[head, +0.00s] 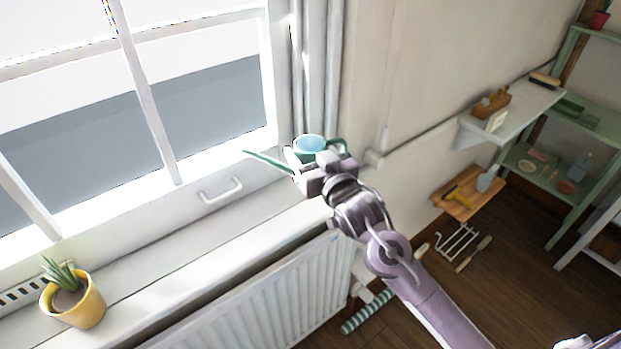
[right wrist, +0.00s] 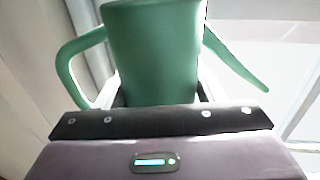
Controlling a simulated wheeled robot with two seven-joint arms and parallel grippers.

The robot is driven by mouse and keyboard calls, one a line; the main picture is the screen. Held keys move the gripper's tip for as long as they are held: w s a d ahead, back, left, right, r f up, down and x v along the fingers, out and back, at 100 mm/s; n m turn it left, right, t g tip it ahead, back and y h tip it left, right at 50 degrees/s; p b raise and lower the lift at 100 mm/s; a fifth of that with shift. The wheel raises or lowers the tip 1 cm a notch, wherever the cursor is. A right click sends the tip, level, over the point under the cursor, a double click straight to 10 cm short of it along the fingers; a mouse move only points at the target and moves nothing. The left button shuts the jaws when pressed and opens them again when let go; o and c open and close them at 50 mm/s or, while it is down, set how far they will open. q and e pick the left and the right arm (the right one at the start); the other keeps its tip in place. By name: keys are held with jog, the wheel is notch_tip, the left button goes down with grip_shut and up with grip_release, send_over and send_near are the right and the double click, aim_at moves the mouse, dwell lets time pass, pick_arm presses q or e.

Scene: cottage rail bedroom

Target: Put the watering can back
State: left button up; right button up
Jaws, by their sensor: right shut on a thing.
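The green watering can (head: 268,161) is at the far right end of the windowsill, with its spout pointing left and a pale blue round opening on top. My right gripper (head: 316,165) is shut on its body and hides most of it in the head view. In the right wrist view the watering can (right wrist: 155,55) stands between the fingers, with its handle on the left and its spout on the right. I cannot tell whether its base touches the sill. My left gripper is not in view.
A yellow pot with a spiky plant (head: 75,300) stands on the white windowsill (head: 150,262) at the left. A white radiator (head: 260,300) is below. A grey curtain (head: 318,70) hangs behind the can. A white wall shelf (head: 515,110) and green shelving (head: 575,140) are at the right.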

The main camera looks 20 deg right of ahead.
jog(key=shift+f, duration=1.45)
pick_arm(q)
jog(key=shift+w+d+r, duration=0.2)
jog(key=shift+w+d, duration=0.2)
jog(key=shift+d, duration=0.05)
pick_arm(e)
jog(key=shift+f, duration=2.15)
jog(key=o, duration=0.8)
jog(key=shift+f, duration=0.25)
jog(key=o, duration=0.4)
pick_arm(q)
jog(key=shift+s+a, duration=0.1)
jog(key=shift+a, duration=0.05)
pick_arm(e)
jog(key=shift+o, duration=0.2)
jog(key=shift+r, duration=0.1)
